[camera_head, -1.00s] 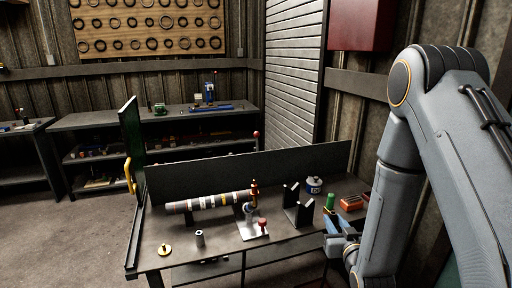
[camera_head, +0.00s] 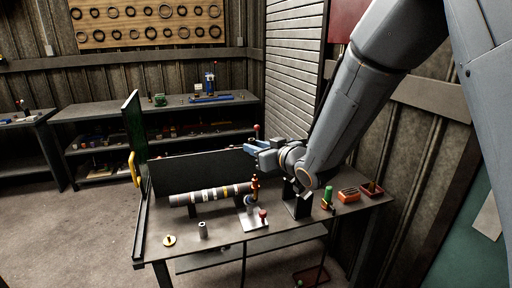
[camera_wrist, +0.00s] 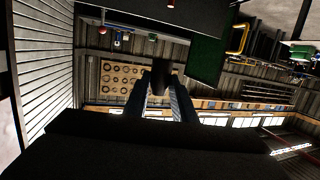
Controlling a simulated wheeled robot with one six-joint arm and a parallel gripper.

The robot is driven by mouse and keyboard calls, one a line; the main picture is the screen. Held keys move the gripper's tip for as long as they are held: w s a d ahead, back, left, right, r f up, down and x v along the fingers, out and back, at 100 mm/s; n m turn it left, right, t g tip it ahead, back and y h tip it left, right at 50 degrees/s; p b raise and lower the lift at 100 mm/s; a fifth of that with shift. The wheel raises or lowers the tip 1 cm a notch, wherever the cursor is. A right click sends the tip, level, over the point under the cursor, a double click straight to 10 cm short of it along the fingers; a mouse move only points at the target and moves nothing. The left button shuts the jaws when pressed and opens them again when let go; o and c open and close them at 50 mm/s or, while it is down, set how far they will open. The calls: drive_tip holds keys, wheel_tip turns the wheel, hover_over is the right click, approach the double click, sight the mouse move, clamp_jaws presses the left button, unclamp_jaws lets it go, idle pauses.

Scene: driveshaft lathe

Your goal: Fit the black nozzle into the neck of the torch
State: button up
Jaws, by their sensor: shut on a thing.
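My gripper (camera_head: 252,149) is raised above the table beside the grey back panel, its fingers pointing left. In the wrist view my gripper (camera_wrist: 161,98) is closed on a dark piece, seemingly the black nozzle (camera_wrist: 161,73), which sticks out beyond the fingertips. The nozzle cannot be made out in the head view. A copper-coloured upright piece (camera_head: 255,188), which looks like the torch, stands on a light metal plate (camera_head: 255,222), below and apart from my gripper. Its neck opening is too small to make out.
A banded shaft (camera_head: 205,195) lies left of the torch. A grey cylinder (camera_head: 203,230) and a brass disc (camera_head: 169,241) stand at the front left. Black brackets (camera_head: 298,205), a green cylinder (camera_head: 328,194) and an orange-red block (camera_head: 348,195) are to the right. The grey panel (camera_head: 195,174) rises behind.

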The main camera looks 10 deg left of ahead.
drive_tip(key=shift+d, duration=0.15)
drive_tip(key=shift+d+f+b, duration=0.15)
drive_tip(key=shift+f+b, duration=2.1)
drive_tip(key=shift+f, duration=0.7)
drive_tip(key=shift+s+d+f+b, duration=0.1)
drive_tip(key=shift+d+f+b, duration=0.05)
drive_tip(key=shift+f+b, duration=2.5)
drive_tip(key=o, duration=1.2)
drive_tip(key=shift+f+p, duration=0.15)
drive_tip(key=shift+p, duration=0.15)
drive_tip(key=shift+c, duration=0.2)
drive_tip(key=shift+d, duration=0.1)
drive_tip(key=b+v, duration=0.2)
drive_tip(key=v, duration=0.5)
drive_tip(key=shift+s+d, duration=0.25)
